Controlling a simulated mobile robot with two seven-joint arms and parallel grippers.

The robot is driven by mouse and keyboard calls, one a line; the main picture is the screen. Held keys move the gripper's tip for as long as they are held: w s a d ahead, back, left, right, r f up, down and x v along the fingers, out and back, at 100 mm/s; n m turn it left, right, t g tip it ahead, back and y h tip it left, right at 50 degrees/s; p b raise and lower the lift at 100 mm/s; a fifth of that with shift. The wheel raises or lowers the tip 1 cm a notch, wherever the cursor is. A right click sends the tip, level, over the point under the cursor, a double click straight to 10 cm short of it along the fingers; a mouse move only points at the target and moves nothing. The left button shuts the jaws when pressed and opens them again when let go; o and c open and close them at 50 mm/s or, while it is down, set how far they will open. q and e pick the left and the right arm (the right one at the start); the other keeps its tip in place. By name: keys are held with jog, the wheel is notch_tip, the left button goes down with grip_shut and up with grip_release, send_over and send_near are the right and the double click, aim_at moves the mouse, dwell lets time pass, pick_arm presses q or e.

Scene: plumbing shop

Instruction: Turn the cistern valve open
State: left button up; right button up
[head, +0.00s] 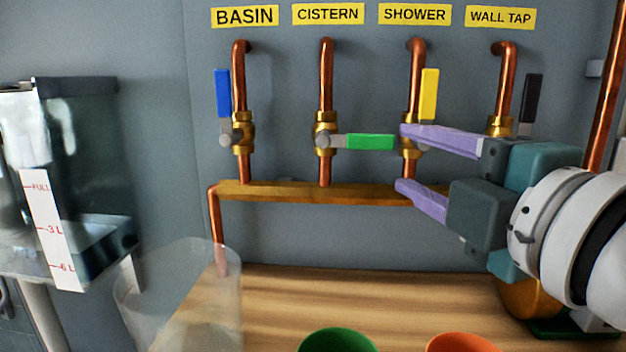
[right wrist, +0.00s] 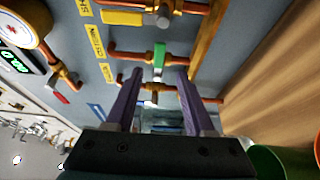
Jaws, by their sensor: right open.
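The cistern valve (head: 325,134) is a brass body on the copper pipe under the CISTERN label (head: 328,13). Its green lever (head: 370,142) lies level, pointing right, across the pipe; it also shows in the right wrist view (right wrist: 159,54). My right gripper (head: 400,158) is open and empty, in front of the shower pipe, with purple fingers pointing left. In the head view its upper fingertip is close to the lever's free end. In the right wrist view the lever lines up with the gap between the fingers (right wrist: 160,72), just beyond the tips. My left gripper is out of view.
The blue basin lever (head: 222,93), yellow shower lever (head: 429,94) and black wall-tap lever (head: 530,104) stand upright nearby. A brass manifold (head: 300,191) runs below. A clear cylinder (head: 180,300), green cup (head: 338,340) and orange cup (head: 461,343) stand in front. A tank (head: 75,150) is left.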

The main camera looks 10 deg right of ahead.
aim_at(373, 143)
jog(key=w, duration=0.6)
jog(key=w+a, duration=0.1)
jog(key=w, duration=0.2)
jog(key=shift+w+b, duration=0.35)
jog(key=shift+c, duration=0.4)
grip_shut()
dwell(0.5)
